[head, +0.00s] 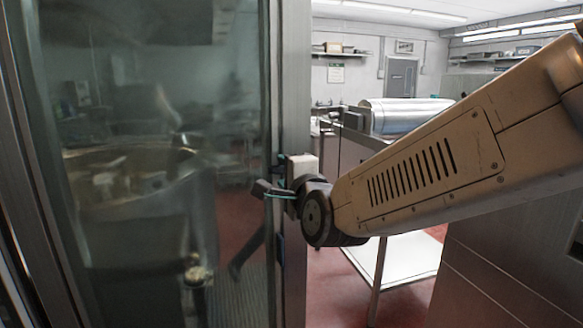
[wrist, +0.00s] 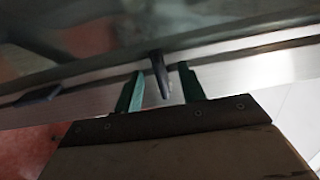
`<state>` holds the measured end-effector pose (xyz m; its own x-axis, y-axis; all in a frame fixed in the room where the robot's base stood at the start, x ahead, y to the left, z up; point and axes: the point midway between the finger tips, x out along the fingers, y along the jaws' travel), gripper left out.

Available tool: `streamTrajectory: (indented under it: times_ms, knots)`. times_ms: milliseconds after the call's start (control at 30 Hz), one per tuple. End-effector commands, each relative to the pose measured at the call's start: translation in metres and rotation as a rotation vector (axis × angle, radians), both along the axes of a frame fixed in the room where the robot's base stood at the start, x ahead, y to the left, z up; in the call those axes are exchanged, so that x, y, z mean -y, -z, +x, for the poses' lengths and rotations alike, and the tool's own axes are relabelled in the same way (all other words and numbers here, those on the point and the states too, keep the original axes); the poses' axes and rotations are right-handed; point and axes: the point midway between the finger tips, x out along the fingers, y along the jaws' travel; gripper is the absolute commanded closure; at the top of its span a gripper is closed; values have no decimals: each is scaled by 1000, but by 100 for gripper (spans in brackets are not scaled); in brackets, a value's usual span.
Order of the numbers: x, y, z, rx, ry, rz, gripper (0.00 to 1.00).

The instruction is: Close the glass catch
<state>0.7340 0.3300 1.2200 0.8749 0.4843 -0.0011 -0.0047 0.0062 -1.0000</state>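The glass door (head: 150,130) fills the left of the head view, with a metal frame along its right edge (head: 291,80). The catch shows in the wrist view as a dark, narrow lever (wrist: 160,74) standing out from the metal frame strip. My gripper (wrist: 160,80) has its two green fingers apart, one on each side of the lever, with a visible gap on both sides. In the head view my gripper (head: 281,180) is at the door's frame edge, where a dark piece sticks out beside it. My wrist partly hides the frame there.
A second dark fitting (wrist: 36,97) sits on the frame strip, left in the wrist view. Behind my arm are a large metal cylinder (head: 405,115) and a low white table (head: 400,260). Red floor shows between the frame and the table.

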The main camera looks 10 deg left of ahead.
Motion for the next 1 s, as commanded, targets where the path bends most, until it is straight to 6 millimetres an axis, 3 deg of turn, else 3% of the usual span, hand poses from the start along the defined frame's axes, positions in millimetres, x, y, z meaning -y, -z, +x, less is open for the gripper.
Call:
streamTrajectory:
  times_ms: [233, 700, 1000]
  knots:
    - [3, -1, -6, 0, 0, 2, 60]
    - [30, -1, -55, -1, 0, 3, 60]
    - [34, 0, -62, -1, 0, 2, 60]
